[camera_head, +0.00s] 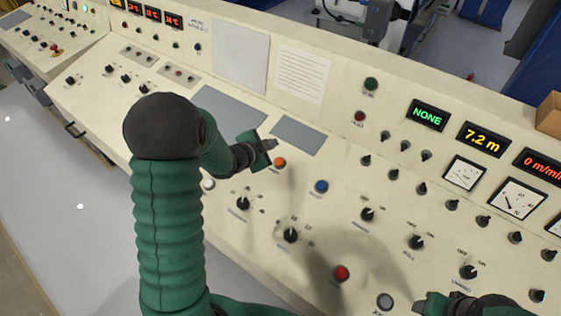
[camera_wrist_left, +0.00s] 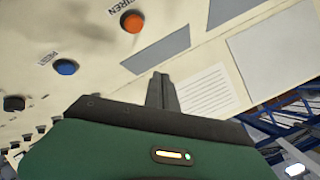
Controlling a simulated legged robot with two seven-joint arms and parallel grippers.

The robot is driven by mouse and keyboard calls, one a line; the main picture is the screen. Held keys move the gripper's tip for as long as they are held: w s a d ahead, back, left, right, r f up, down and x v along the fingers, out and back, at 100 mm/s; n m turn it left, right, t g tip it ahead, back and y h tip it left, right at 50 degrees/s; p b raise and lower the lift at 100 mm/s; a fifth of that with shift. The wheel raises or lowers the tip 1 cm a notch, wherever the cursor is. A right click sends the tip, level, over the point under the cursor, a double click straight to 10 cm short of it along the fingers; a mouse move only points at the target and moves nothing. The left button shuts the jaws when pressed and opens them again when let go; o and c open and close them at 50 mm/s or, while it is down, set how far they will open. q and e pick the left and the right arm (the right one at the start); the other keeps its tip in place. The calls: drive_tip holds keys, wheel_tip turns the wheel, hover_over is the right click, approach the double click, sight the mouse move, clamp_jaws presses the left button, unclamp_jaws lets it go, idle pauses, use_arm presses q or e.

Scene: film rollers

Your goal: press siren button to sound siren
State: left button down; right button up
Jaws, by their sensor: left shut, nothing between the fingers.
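The siren button is a round orange button (camera_head: 279,162) on the sloping cream console. In the left wrist view the orange button (camera_wrist_left: 132,22) shows near the top, beside a printed label reading SIREN. My left gripper (camera_head: 268,146) is shut and empty, just above and left of the orange button in the head view. A gap between them shows in the wrist view, where the closed fingers (camera_wrist_left: 162,88) point up the panel, right of and below the button. My right gripper (camera_head: 432,303) is partly in view at the bottom right edge; its jaws are not clear.
A blue button (camera_head: 321,186), labelled RESET in the wrist view, is right of the orange one. A red button (camera_head: 342,272) and a grey button (camera_head: 385,301) sit lower. Black knobs (camera_head: 291,235) surround them. Blank grey plates (camera_head: 299,135) lie above.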

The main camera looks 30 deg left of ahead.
use_arm(q)
drive_tip(key=b, duration=0.7)
approach(281, 157)
drive_tip(key=w, duration=0.2)
drive_tip(key=w+f, duration=0.1)
drive_tip(key=w, duration=0.1)
drive_tip(key=shift+w+f, duration=0.2)
drive_tip(key=shift+w, duration=0.2)
use_arm(e)
drive_tip(key=x, duration=0.2)
drive_tip(key=s+x, duration=0.1)
drive_tip(key=x, duration=0.3)
drive_tip(key=shift+f, duration=0.55)
use_arm(q)
drive_tip(key=shift+w+f, duration=0.15)
drive_tip(key=shift+f, duration=0.05)
use_arm(e)
drive_tip(key=shift+f, duration=0.15)
use_arm(q)
drive_tip(key=shift+r, duration=0.1)
use_arm(e)
drive_tip(key=shift+s, duration=0.1)
use_arm(q)
drive_tip(key=shift+f, duration=0.35)
use_arm(e)
drive_tip(key=shift+f, duration=0.25)
